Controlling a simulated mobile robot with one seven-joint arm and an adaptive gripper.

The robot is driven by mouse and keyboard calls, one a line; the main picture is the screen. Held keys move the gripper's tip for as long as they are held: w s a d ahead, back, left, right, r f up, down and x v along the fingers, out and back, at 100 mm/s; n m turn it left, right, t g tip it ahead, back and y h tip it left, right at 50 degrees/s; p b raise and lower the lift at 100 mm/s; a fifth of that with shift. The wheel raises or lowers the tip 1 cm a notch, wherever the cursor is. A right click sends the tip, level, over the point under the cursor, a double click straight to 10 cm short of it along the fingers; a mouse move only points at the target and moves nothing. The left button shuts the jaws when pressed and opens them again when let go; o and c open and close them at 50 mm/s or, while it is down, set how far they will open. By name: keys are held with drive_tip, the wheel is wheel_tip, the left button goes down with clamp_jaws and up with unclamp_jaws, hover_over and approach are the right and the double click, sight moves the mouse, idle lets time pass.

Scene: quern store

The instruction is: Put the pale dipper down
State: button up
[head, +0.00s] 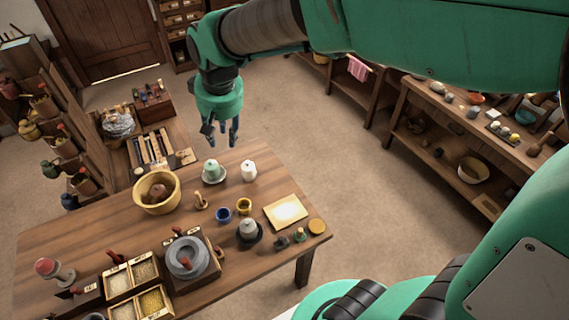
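My gripper (221,132) hangs from the green arm, pointing down, above the far edge of the wooden table (262,178). Its dark fingers stand apart, and I see nothing held between them. I cannot pick out the pale dipper for certain. A small tan upright piece (200,202) stands on the table right of the yellow bowl (157,191), but it is too small to name.
A pale green pot (214,171), white jar (249,170), blue cup (223,215), yellow board (286,212) and grey quern (187,257) crowd the table. Sectioned grain boxes (133,289) stand at the front left. Shelving (430,120) lines the right; floor between is clear.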

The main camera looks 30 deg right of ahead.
drive_tip(key=s+d+r+t, duration=0.1)
drive_tip(key=s+d+r, duration=0.2)
drive_tip(key=s, duration=0.8)
drive_tip(key=s+d+r+m+t, duration=0.1)
drive_tip(key=s+d+r, duration=0.2)
drive_tip(key=s, duration=0.8)
drive_tip(key=shift+s+t, duration=0.3)
drive_tip(key=shift+s, duration=0.1)
drive_tip(key=shift+d, duration=0.1)
